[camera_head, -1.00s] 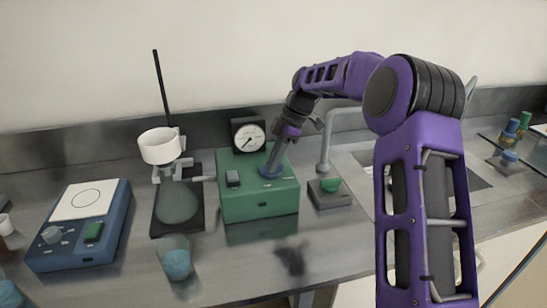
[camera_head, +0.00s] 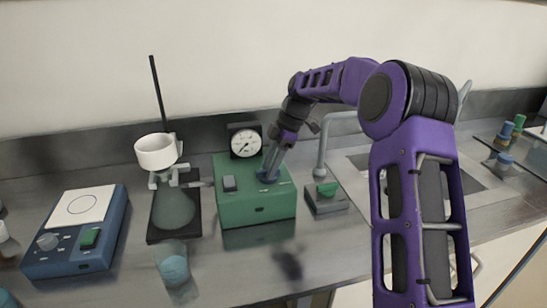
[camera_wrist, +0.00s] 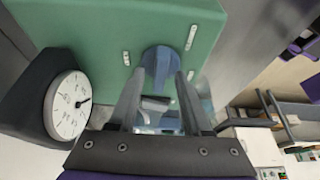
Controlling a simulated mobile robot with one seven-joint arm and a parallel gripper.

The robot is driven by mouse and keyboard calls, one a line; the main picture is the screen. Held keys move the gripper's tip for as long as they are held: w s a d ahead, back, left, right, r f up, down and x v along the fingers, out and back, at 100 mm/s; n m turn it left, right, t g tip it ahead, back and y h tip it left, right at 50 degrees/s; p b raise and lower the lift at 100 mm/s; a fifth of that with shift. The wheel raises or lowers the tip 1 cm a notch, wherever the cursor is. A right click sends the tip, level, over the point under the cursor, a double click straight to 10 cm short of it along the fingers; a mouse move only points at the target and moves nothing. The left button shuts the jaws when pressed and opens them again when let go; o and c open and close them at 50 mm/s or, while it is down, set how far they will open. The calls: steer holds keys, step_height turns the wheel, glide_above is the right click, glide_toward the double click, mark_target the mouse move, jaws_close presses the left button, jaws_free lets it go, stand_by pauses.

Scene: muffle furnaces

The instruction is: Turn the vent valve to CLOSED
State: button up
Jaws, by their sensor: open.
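The vent valve is a blue round knob (camera_head: 263,178) on top of a green box (camera_head: 256,209). It also shows in the wrist view (camera_wrist: 160,56), between two small white label strips. My gripper (camera_head: 270,171) points down at the knob with its fingers open. In the wrist view the fingertips (camera_wrist: 160,76) lie on either side of the knob's near part. I cannot tell whether they touch it. The label text is too small to read, and the gripper partly hides the knob in the head view.
A flask stand with a white funnel (camera_head: 156,151) is left.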

steer(key=p+v, duration=0.2)
steer(key=v, duration=1.5)
steer(key=shift+d+p, duration=0.2)
steer(key=shift+p, duration=0.2)
steer(key=shift+r, duration=0.1)
